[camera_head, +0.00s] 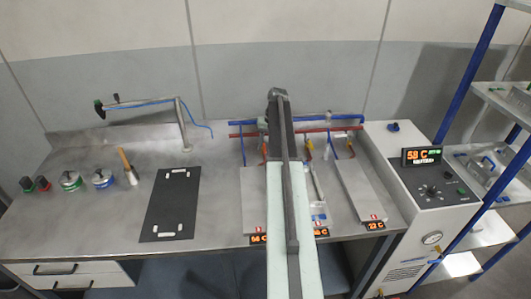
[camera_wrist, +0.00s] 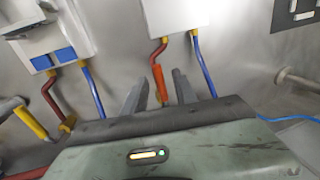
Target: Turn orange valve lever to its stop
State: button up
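The orange valve lever (camera_wrist: 158,82) shows in the wrist view on a red pipe below a pale plate. It stands between the two fingers of my gripper (camera_wrist: 157,90). The fingers are apart, with a gap on each side of the lever, so my gripper is open and holds nothing. In the head view an orange lever (camera_head: 264,149) shows just left of my arm, which hides my fingertips there.
Beside the lever runs a blue pipe (camera_wrist: 203,64). A yellow lever (camera_wrist: 30,123) sits on another red pipe at left. In the head view, a grey plate (camera_head: 362,192) lies right of my arm and a black mat (camera_head: 169,207) lies left. A control cabinet (camera_head: 420,185) stands at right.

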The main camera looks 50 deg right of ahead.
grip_shut()
dwell(1.4)
